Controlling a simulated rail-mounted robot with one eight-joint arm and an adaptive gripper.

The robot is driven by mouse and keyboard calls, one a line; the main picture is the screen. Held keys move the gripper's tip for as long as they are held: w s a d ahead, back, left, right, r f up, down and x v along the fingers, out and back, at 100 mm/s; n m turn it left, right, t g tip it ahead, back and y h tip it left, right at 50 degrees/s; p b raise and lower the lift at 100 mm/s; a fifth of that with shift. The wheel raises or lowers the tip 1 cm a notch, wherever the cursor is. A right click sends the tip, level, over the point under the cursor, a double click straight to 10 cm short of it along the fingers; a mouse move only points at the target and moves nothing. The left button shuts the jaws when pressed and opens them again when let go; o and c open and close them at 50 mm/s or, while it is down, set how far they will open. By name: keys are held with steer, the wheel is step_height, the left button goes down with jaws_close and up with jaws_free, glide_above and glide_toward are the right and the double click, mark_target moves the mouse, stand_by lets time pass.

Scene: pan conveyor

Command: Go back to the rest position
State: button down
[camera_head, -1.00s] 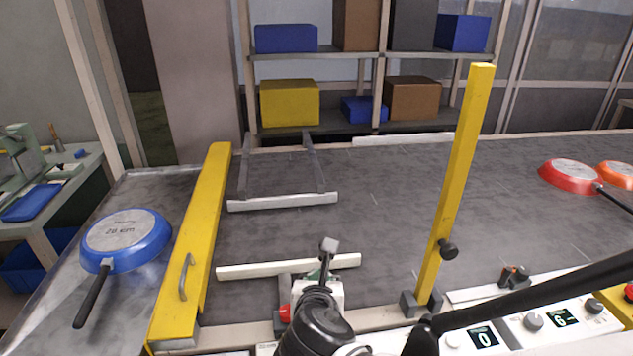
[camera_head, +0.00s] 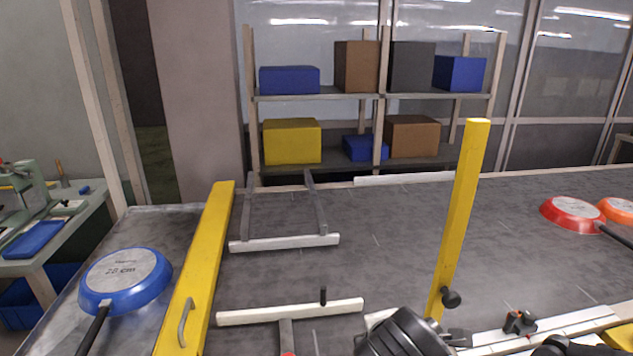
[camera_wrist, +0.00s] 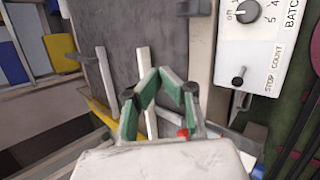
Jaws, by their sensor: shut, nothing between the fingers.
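My gripper (camera_wrist: 160,78) shows in the wrist view, its green-padded fingers angled in toward each other with nothing between them. It is above the grey conveyor belt, with a white bar just behind the fingers. In the head view a dark part of my arm shows at the bottom edge, right of the middle; the fingers cannot be made out there. The grey conveyor (camera_head: 390,230) runs across the picture.
A yellow gate bar (camera_head: 200,265) with a handle lies at the left, and a yellow post (camera_head: 462,210) rises right of centre. A blue pan (camera_head: 127,277) lies upside down at the left. Red (camera_head: 572,214) and orange (camera_head: 618,209) pans are far right. A control panel (camera_wrist: 250,45) shows in the wrist view.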

steer(key=s+d+r+m, duration=0.2)
steer(key=d+m, duration=0.2)
steer(key=m, duration=0.6)
steer(key=s+d+r+m+g+y, duration=0.1)
steer(key=s+d+r+m, duration=0.1)
steer(key=m, duration=0.7)
steer(key=s+d, duration=0.1)
steer(key=d, duration=0.1)
steer(key=shift+d+r+m, duration=0.25)
steer(key=shift+d+m, duration=0.15)
steer(key=c, duration=2.4)
jaws_free()
steer(key=shift+c, duration=0.2)
